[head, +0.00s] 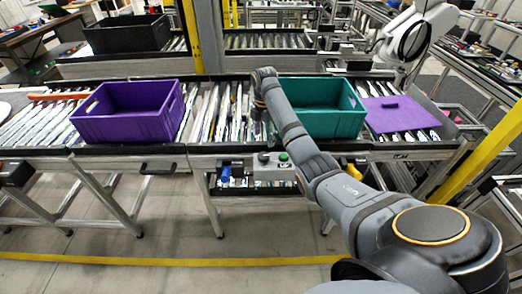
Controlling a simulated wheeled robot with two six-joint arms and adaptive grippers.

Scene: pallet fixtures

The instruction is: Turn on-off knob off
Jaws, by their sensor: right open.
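A grey control box (272,174) is mounted on the front of the conveyor frame. It carries a dark knob (263,157) on its left and a green button (283,156) on its right. The knob's setting is too small to read. My right arm comes in from the lower right and reaches over the conveyor edge. My right gripper (260,108) is open, above and behind the control box, apart from the knob. Its fingers are small and partly lost against the arm and rollers. My left gripper is not in view.
A purple crate (128,128) stands on the rollers at left, and a teal crate (320,122) stands just right of my forearm. A purple lid (392,113) lies further right. A blue item (226,174) sits left of the control box. The floor in front is clear.

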